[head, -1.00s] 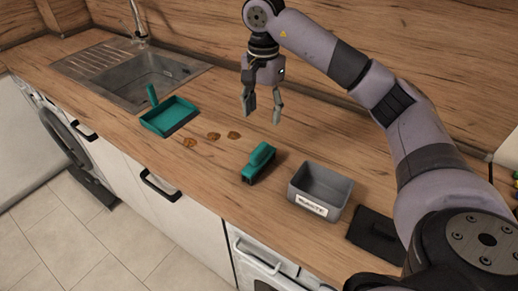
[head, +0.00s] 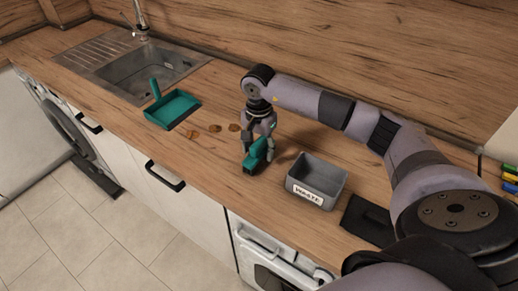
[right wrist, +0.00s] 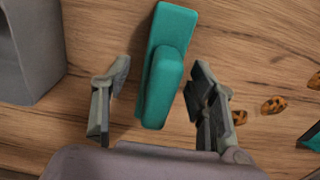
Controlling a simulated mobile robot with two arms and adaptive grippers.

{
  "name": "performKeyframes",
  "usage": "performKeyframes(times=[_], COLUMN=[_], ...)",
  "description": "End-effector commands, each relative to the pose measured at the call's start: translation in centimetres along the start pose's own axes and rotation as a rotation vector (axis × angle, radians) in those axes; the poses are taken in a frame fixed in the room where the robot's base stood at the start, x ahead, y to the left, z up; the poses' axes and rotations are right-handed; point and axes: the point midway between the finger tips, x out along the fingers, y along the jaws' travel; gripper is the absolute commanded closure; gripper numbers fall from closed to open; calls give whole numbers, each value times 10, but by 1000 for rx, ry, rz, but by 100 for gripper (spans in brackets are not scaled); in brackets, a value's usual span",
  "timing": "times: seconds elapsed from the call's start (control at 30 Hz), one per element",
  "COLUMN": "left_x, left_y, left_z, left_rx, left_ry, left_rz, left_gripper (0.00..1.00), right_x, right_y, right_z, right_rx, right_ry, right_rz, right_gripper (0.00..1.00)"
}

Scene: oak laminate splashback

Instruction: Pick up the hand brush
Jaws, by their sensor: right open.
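The teal hand brush (head: 256,154) lies on the wooden counter, left of the grey waste box. In the right wrist view the brush (right wrist: 165,75) shows its teal back and raised handle. My right gripper (head: 259,146) is over the brush, pointing down. In the right wrist view my right gripper (right wrist: 158,112) is open, with one finger on each side of the brush handle and visible gaps between them. The bristles are mostly hidden. My left gripper is not in view.
A grey box labelled WASTE (head: 316,181) stands close right of the brush. Brown crumbs (head: 214,128) and a teal dustpan (head: 172,108) lie to the left, near the sink (head: 142,72).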

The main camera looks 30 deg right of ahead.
Motion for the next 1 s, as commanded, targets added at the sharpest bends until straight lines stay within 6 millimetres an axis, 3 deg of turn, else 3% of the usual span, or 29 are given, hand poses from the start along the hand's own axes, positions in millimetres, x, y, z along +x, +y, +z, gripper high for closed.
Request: performKeyframes(times=[0.17, 0.4, 1.0], left_x=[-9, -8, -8], left_y=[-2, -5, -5], left_z=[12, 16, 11], left_rx=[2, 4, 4], left_ry=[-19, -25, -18], left_rz=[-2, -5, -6], left_gripper=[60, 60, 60], right_x=[18, 21, 20], right_y=[0, 0, 0], right_z=[0, 0, 0], right_rx=[1, 0, 0], right_ry=[-1, 0, 0], right_rz=[1, -1, -1], right_gripper=[47, 47, 86])
